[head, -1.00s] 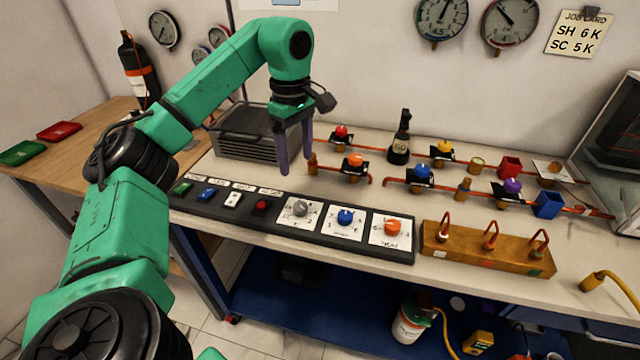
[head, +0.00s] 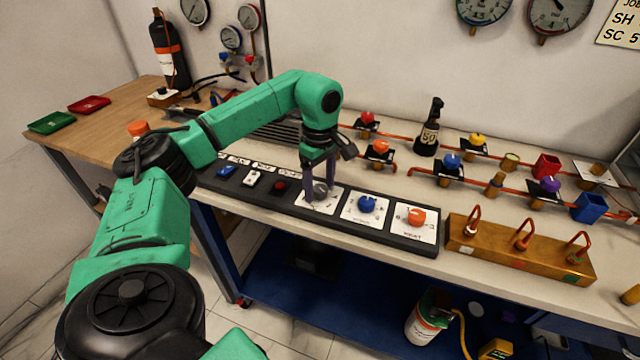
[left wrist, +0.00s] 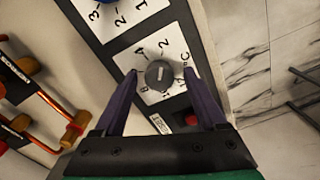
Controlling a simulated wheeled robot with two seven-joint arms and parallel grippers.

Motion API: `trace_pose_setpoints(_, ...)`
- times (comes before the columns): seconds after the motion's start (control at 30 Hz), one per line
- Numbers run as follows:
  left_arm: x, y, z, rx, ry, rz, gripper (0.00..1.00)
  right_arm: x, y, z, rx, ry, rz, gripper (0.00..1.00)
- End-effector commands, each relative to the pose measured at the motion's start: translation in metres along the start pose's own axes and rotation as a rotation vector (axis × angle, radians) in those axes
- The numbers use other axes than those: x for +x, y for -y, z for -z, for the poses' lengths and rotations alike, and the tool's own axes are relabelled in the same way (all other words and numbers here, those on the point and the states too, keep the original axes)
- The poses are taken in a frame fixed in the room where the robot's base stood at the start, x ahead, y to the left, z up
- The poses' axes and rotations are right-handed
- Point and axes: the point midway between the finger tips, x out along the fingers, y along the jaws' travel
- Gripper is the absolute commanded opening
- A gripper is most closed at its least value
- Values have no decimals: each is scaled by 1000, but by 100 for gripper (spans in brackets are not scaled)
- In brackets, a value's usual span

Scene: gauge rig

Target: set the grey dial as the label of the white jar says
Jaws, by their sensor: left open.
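The grey dial (head: 320,189) sits on a white plate at the left of the dial row on the black panel. It shows larger in the left wrist view (left wrist: 158,74), with a pale line on its top and black marks around it, some too small to read surely. My left gripper (head: 318,187) is open and low over the dial, one finger on each side; contact cannot be told. Its fingers show in the left wrist view (left wrist: 159,76), apart from each other. A white container with an orange band (head: 422,322) stands on the lower shelf; I cannot tell whether it is the jar, and its label is unreadable.
A blue dial (head: 367,204) and an orange dial (head: 416,217) are right of the grey one. A red button (head: 280,186) is close on its left. A wooden block with hooks (head: 520,250) stands further right. Pipes with coloured valves run behind the panel.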

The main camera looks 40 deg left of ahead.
Motion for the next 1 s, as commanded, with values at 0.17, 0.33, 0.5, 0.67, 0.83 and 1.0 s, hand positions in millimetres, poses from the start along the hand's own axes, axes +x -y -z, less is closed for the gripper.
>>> trace_pose_setpoints(0.17, 0, 0, 0, 0, 0, 0, 43, 0, 1, -3, 0, 5, 2, 50)
trace_pose_setpoints(0.33, 0, 0, 0, 0, 0, 0, 0, 0, 2, -5, 0, 9, 3, 50)
trace_pose_setpoints(0.5, -1, 0, 0, -7, 0, 0, 0, -1, 3, -6, 0, 10, 4, 50)
trace_pose_setpoints(0.67, -2, 0, 0, -43, 0, 1, 0, -4, 3, -6, 0, 11, 4, 50)
trace_pose_setpoints(0.83, -2, 0, 0, -128, 0, 2, 0, -9, 2, -5, 0, 11, 4, 50)
trace_pose_setpoints(1.0, -3, 0, 0, -258, 0, 1, 0, -17, 2, -4, 0, 11, 4, 50)
